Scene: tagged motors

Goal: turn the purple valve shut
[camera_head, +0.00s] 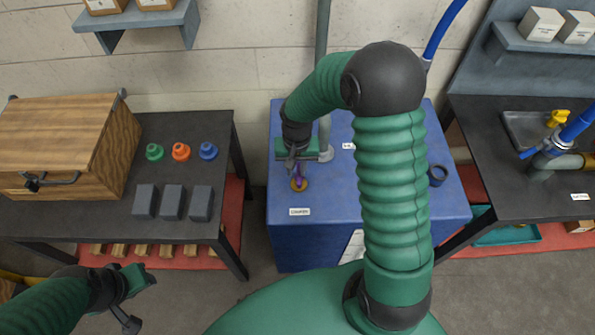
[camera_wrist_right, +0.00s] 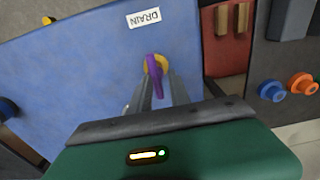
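The purple valve (camera_head: 299,171) has a narrow handle on a round brass-coloured base. It sits on top of the blue cabinet (camera_head: 285,225), near its front left. In the right wrist view the purple handle (camera_wrist_right: 153,72) stands near a label reading DRAIN. My right gripper (camera_head: 297,166) is over the valve, pointing down. In the wrist view its two fingers (camera_wrist_right: 162,90) are apart, one on each side of the handle's lower end, with visible gaps. My left gripper (camera_head: 143,300) is open and empty at the lower left, away from the cabinet.
A grey pipe (camera_head: 322,60) rises behind the valve. A dark ring (camera_head: 438,175) lies on the cabinet's right. The left table holds a wooden box (camera_head: 60,140), coloured knobs (camera_head: 181,151) and grey blocks (camera_head: 172,202). A blue pipe fitting (camera_head: 552,147) stands on the right bench.

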